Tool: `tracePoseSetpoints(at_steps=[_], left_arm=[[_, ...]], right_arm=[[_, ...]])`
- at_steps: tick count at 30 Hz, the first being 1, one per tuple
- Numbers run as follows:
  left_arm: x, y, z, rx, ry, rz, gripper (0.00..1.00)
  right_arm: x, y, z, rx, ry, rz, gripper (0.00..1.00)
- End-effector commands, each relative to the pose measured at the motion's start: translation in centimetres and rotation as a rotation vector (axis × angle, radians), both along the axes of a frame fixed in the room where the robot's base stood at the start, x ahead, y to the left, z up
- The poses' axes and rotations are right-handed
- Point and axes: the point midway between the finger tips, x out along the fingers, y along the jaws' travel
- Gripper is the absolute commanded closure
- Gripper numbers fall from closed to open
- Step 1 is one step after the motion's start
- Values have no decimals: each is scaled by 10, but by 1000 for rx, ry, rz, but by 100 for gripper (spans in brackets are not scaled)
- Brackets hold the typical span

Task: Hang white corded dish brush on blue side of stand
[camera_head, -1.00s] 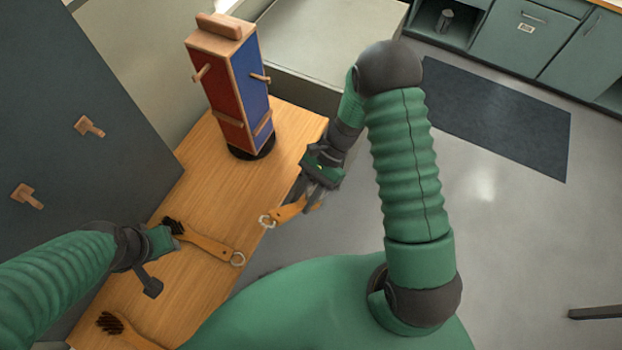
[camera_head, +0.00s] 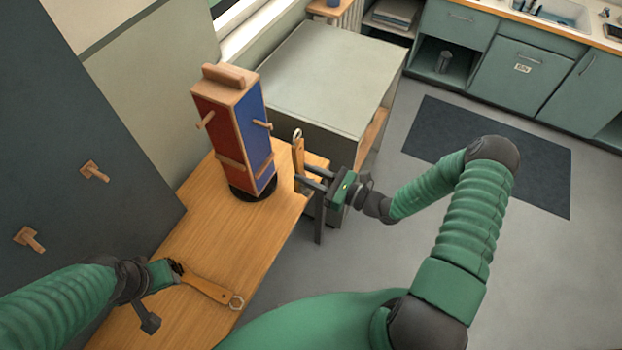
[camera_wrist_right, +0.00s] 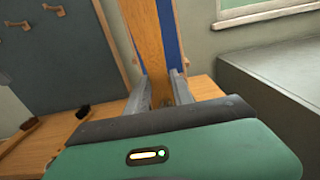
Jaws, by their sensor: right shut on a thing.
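The stand is an upright block with a red face and a blue face (camera_head: 258,145), with wooden pegs; one peg (camera_head: 262,125) sticks out of the blue side toward the right. My right gripper (camera_head: 308,176) is shut on a wooden brush (camera_head: 299,155), held upright right of the blue side and apart from it in the head view. A pale cord loop (camera_head: 297,135) is at the brush's top. In the right wrist view the wooden handle (camera_wrist_right: 148,45) rises between the fingers, with blue behind it.
Another wooden brush (camera_head: 207,287) with dark bristles and a pale ring lies on the wooden table (camera_head: 200,240), by my left gripper. A dark panel with wooden pegs (camera_head: 94,172) stands at the left. A grey cabinet (camera_head: 325,70) stands behind the stand.

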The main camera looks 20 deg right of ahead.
Motion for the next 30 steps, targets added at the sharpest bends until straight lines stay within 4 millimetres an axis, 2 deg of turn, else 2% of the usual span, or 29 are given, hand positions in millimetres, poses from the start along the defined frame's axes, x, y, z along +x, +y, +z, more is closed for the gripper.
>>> tracePoseSetpoints(at_steps=[30], left_arm=[[0,0,-33,0,0,0,64]], right_arm=[[66,51,-11,0,-1,2,100]])
